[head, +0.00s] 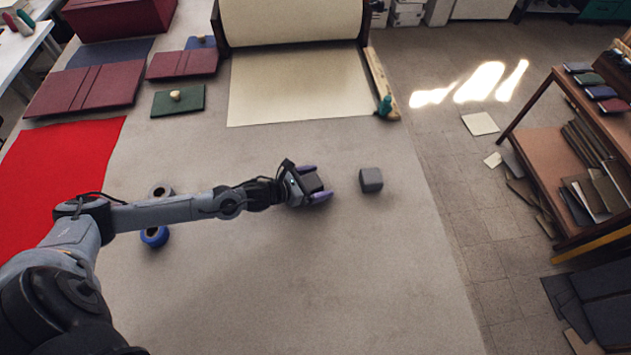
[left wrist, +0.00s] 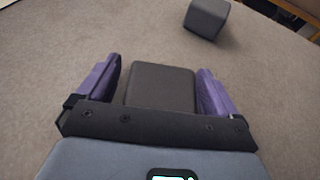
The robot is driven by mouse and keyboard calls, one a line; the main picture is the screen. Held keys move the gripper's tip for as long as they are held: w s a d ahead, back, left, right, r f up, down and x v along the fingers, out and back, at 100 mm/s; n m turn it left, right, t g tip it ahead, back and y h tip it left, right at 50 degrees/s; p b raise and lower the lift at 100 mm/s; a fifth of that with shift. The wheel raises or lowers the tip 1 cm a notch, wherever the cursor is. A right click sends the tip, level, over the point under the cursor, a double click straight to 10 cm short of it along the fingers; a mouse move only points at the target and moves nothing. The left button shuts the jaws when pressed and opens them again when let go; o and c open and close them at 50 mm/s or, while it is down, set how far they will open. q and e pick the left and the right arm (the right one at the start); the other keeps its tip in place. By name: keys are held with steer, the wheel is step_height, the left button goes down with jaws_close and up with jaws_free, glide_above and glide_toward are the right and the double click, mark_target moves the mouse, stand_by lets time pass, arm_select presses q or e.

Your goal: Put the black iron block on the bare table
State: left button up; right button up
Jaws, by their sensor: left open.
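A dark grey, nearly black block (head: 311,182) sits between the fingers of my left gripper (head: 318,182). In the left wrist view this block (left wrist: 160,86) has a narrow gap to the purple finger on each side. The left gripper is open around it, and its near end is hidden by the gripper body. A second dark grey block (head: 371,180) stands on the table (head: 300,290) to the right, apart from the gripper; it also shows in the left wrist view (left wrist: 207,18). My right gripper is not in view.
A blue ring-shaped item (head: 154,237) and a grey one (head: 162,190) lie by my left arm. Red cloth (head: 60,170) covers the left side. A green board with a knob (head: 178,100) and maroon covers lie behind. The table's front and right are clear.

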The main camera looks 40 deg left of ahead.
arm_select(q)
steer(key=shift+r, duration=0.2)
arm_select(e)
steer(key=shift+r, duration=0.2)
arm_select(q)
steer(key=p+v, duration=0.1)
steer(key=v, duration=1)
steer(key=shift+f, duration=0.1)
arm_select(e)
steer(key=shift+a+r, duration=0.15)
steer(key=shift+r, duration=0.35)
arm_select(q)
steer(key=shift+s+a+r, duration=0.2)
steer(key=shift+s+r, duration=0.05)
steer(key=shift+s, duration=0.2)
